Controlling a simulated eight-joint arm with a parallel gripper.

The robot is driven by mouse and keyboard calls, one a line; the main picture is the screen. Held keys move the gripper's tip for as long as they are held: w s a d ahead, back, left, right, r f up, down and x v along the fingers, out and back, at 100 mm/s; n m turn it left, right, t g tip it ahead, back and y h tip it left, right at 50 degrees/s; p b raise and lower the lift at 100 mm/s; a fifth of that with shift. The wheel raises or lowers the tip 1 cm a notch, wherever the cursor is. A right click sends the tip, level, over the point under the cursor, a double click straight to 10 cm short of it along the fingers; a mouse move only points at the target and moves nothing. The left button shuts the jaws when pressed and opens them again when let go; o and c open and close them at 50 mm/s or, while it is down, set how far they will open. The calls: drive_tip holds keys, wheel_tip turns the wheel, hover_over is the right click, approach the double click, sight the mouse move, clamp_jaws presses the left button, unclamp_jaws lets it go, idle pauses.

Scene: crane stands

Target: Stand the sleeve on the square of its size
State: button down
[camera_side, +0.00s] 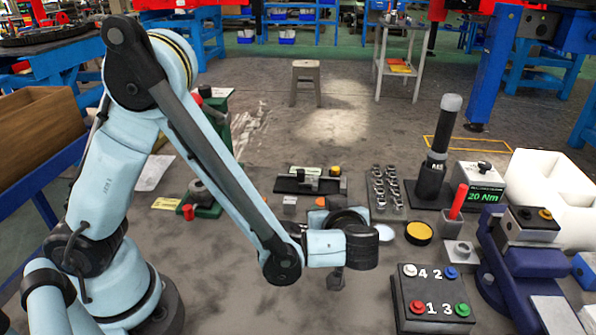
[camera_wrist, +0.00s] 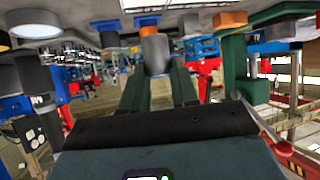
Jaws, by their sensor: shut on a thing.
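My gripper (camera_wrist: 158,76) shows in the wrist view, with two dark green fingers reaching up the picture. They are shut on a grey, roughly cylindrical sleeve (camera_wrist: 155,56) near the upper middle. An orange patch shows just above it in the picture; I cannot tell whether it belongs to the sleeve. In the side view my wrist end hangs over the middle of the table and hides most of the fingers and the sleeve. A small orange piece (camera_side: 321,202) shows just behind my wrist. I cannot make out the squares' sizes.
A button box (camera_side: 434,298) stands front right. A yellow-topped round (camera_side: 418,233), a red-handled tool (camera_side: 458,202), a tall black tool (camera_side: 437,150) and a blue vise (camera_side: 525,258) stand to the right. A socket rack (camera_side: 384,187) lies behind. Bare tabletop shows left of the button box.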

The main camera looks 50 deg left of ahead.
drive_tip(key=shift+w+a+f, duration=0.15)
drive_tip(key=shift+a+f, duration=0.05)
drive_tip(key=shift+f, duration=1.9)
drive_tip(key=c, duration=0.9)
unclamp_jaws()
drive_tip(key=shift+o, duration=0.2)
